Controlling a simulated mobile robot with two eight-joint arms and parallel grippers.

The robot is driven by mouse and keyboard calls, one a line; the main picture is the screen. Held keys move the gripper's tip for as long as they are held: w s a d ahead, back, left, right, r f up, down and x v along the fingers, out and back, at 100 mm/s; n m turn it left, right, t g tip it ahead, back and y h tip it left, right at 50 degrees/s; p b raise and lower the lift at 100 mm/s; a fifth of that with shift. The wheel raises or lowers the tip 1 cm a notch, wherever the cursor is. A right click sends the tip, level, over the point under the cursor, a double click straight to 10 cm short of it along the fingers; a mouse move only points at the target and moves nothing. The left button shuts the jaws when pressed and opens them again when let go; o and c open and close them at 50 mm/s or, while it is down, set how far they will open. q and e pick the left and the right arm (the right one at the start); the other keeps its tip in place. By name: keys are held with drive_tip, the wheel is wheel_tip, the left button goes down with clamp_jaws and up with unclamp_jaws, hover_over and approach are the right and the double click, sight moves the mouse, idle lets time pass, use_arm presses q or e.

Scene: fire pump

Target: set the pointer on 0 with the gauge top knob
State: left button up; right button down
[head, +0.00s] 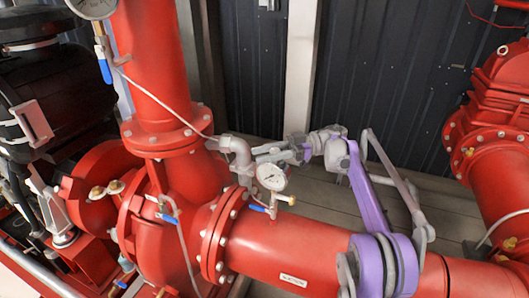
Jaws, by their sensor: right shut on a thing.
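The small round gauge (271,177) has a white dial and stands on a fitting above the big red horizontal pipe, near the middle of the head view. Its pointer is too small to read for certain. My right gripper (262,155) reaches in from the right, at the top edge of the gauge. It is shut on the gauge top knob, which its fingers hide. My left gripper is not in view.
A blue-handled valve (262,209) sits just below the gauge. A grey elbow pipe (238,155) stands close to its left. The red vertical pipe (152,60) rises at the left, and another red pipe (497,190) stands at the right.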

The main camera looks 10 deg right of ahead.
drive_tip(key=c, duration=0.5)
unclamp_jaws()
